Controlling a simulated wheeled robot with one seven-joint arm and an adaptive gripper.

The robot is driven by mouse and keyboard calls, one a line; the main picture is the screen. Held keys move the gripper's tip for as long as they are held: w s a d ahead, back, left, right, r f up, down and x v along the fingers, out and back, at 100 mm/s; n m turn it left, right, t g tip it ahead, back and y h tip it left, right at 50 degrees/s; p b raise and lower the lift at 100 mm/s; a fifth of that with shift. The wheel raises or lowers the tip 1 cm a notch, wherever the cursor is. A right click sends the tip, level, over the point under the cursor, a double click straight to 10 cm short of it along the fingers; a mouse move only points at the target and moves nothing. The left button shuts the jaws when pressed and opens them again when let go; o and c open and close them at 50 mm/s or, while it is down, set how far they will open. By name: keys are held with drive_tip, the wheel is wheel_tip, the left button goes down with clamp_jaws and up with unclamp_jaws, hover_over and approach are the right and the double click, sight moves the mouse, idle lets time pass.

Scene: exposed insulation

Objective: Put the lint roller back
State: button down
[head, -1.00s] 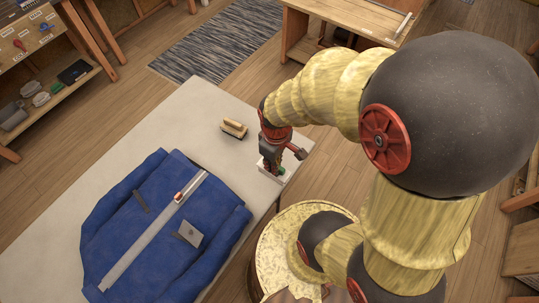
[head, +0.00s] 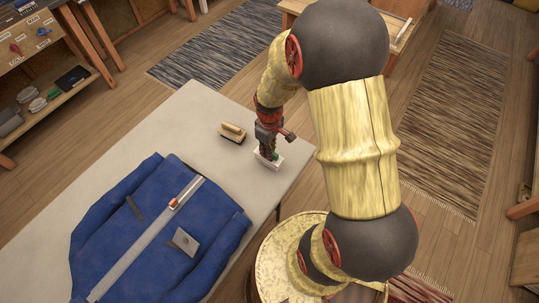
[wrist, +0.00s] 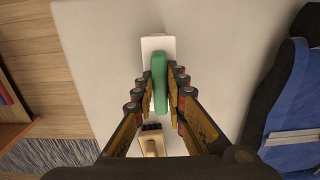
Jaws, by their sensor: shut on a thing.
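The lint roller shows as a green handle (wrist: 159,80) in the wrist view, between my fingers. In the head view a little of its green (head: 271,156) shows below my gripper. My gripper (wrist: 159,92) is shut on the green handle, pointing down near the table's right corner. A white rectangular piece (wrist: 158,45) lies under the handle; in the head view it looks like a shallow white holder (head: 266,165). I cannot tell whether the roller rests in it or is just above it. The roller's head is hidden.
A wooden-backed brush (head: 232,132) lies on the pale table (head: 190,110), close to the left of my gripper. A blue jacket (head: 140,235) with a grey zip covers the table's front. The table's far left part is bare.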

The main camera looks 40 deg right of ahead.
drive_tip(key=shift+f, duration=1)
drive_tip(key=shift+f, duration=0.15)
drive_tip(key=c, duration=1.8)
unclamp_jaws()
drive_tip(key=shift+s, duration=0.1)
